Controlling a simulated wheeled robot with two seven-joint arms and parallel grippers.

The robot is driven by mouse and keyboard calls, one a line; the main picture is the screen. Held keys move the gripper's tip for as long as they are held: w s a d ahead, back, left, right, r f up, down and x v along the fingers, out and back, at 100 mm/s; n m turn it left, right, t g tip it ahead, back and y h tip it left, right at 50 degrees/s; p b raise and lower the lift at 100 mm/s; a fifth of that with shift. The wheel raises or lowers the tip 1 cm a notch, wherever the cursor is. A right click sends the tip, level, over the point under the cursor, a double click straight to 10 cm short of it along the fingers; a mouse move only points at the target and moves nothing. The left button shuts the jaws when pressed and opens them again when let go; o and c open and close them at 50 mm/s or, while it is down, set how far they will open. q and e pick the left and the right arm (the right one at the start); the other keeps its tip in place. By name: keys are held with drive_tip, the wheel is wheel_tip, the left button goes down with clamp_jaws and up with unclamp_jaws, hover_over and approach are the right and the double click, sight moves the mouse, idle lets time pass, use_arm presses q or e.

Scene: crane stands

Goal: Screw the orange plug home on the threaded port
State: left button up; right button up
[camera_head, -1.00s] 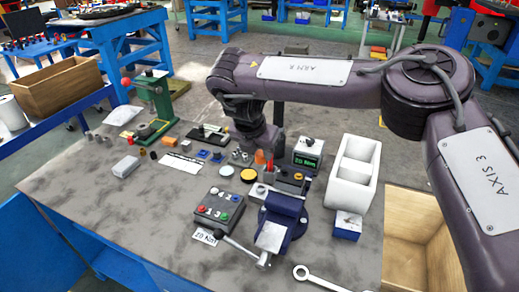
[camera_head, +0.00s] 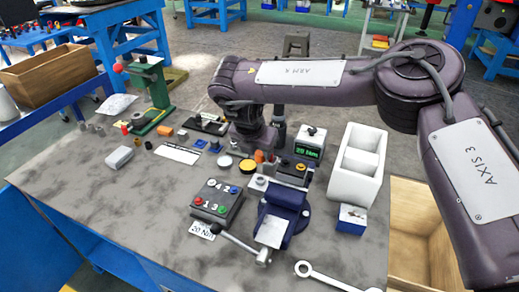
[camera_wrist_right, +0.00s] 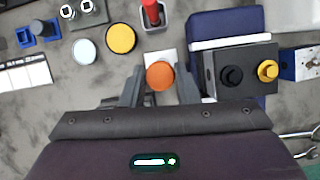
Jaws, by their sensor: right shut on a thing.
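The orange plug (camera_wrist_right: 160,75) shows as a round orange cap in the right wrist view. My right gripper (camera_wrist_right: 160,82) comes in from below there, with one grey finger on each side of the plug, shut on it. A pale square block (camera_wrist_right: 158,56) shows behind and around the plug. The threaded port cannot be seen; the plug and fingers cover that spot. In the head view my right arm reaches in from the right and ends over the middle of the bench, where the fingertips are hard to make out. My left gripper is not in view.
Close right of the plug is a black block (camera_wrist_right: 211,72) with black and yellow knobs. A red-topped part (camera_wrist_right: 151,13) and a yellow disc (camera_wrist_right: 120,38) stand close by. A vise (camera_head: 285,215), button box (camera_head: 215,203) and white bin (camera_head: 347,185) surround the area. The bench's front left is clear.

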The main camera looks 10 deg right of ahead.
sight(258, 161)
wheel_tip(258, 161, down, 4)
drive_tip(key=shift+f+b, duration=0.2)
drive_tip(key=shift+b, duration=0.85)
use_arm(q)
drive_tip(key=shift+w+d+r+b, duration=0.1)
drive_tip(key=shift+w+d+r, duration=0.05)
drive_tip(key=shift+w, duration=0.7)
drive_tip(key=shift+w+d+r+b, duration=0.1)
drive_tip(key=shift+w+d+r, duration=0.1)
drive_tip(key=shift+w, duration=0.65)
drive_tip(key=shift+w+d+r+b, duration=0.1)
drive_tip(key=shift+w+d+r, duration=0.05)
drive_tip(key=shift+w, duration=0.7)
use_arm(e)
drive_tip(key=shift+f, duration=0.65)
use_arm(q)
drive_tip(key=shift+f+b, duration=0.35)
use_arm(e)
drive_tip(key=shift+f, duration=0.85)
drive_tip(key=o, duration=0.9)
drive_tip(key=shift+o, duration=0.2)
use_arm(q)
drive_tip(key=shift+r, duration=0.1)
use_arm(e)
drive_tip(key=shift+r, duration=0.1)
